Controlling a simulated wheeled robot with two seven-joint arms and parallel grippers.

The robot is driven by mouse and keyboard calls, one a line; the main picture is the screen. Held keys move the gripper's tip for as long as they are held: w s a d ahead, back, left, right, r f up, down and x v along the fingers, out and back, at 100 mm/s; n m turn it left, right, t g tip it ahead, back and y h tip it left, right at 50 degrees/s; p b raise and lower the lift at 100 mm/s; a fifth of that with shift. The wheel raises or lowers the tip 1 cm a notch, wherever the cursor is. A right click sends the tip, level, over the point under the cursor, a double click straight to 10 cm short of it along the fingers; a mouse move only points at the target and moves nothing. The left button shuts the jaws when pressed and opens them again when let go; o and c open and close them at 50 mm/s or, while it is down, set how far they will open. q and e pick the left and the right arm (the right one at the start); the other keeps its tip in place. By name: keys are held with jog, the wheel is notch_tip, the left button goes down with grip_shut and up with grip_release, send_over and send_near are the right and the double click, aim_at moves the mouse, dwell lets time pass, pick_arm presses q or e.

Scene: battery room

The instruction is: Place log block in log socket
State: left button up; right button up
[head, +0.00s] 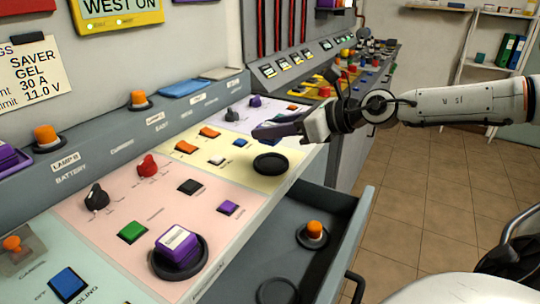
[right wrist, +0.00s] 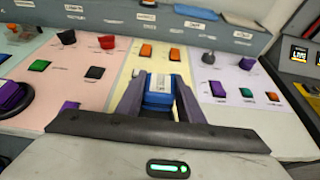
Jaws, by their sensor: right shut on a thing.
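My right gripper (head: 272,131) is over the console, above the border of the yellow and lilac panels. It is shut on a blue block (right wrist: 160,88) with a pale label on top, which sits between the two fingers in the right wrist view. The label is too small to read, and the fingers mostly hide the block in the head view. An empty round black socket (head: 270,163) lies on the yellow panel, below and near the gripper. Another round black socket (head: 277,291) lies in the open drawer. I cannot read which one is the log socket. My left gripper is not in view.
A purple block (head: 178,245) with a white label sits in a round socket on the pink panel. The open drawer (head: 362,215) juts out in front and holds an orange knob (head: 314,230). Switches and knobs, including a red knob (head: 148,166), stand up from the panels.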

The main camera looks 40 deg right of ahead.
aim_at(271, 164)
notch_tip(271, 164, down, 5)
jog(key=shift+f+b, duration=0.2)
jog(key=shift+b, duration=0.35)
jog(key=shift+f, duration=0.2)
jog(key=shift+f, duration=0.2)
jog(key=o, duration=1.1)
jog(key=shift+r, duration=0.2)
